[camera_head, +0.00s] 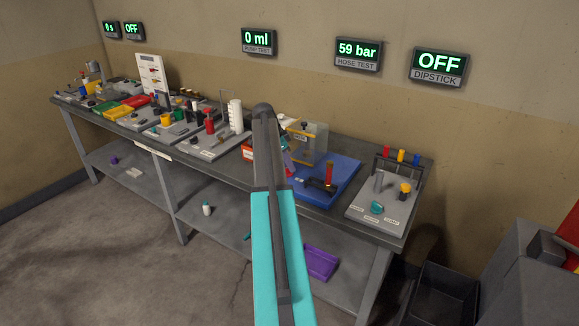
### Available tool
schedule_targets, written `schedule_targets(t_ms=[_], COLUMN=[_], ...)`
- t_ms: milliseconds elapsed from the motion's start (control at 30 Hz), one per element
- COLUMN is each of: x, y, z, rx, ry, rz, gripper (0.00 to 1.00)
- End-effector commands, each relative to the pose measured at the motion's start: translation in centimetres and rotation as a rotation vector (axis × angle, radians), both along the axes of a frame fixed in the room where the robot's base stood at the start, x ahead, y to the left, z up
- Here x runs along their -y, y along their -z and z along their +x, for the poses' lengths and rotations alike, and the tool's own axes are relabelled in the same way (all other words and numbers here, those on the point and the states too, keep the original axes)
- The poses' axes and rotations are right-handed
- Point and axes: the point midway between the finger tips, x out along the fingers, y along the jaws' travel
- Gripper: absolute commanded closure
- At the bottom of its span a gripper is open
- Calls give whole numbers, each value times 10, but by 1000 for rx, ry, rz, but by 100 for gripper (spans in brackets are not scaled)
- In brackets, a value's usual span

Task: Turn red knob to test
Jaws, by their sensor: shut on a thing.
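My gripper (288,158) shows only in part, behind my teal and grey arm, at the left side of the clear-sided box (311,142) on the bench. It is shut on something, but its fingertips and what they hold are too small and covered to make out. I cannot pick out the red knob with certainty. A red upright cylinder (329,174) stands on the blue tray (340,188) right of my gripper. The hose test display (358,54) reads 59 bar.
The long grey bench (130,122) is crowded with fixtures. A board with red, yellow and blue-topped posts (401,155) sits at its right end. The lower shelf holds a purple tray (321,262) and a white bottle (206,208). The floor at front left is clear.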

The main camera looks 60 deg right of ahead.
Motion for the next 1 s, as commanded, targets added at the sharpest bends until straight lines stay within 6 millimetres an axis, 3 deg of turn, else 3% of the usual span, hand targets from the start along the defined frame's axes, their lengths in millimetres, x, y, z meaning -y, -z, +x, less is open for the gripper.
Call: schedule_targets(t_ms=[267,700,733,800,1000], x=[0,-1,-1,-1,-1], y=[0,0,0,0,0], z=[0,0,0,0,0], rx=[2,1,1,1,0], ry=[92,102,102,102,101], rz=[0,2,2,1,1], gripper=[100,100,84,72,70])
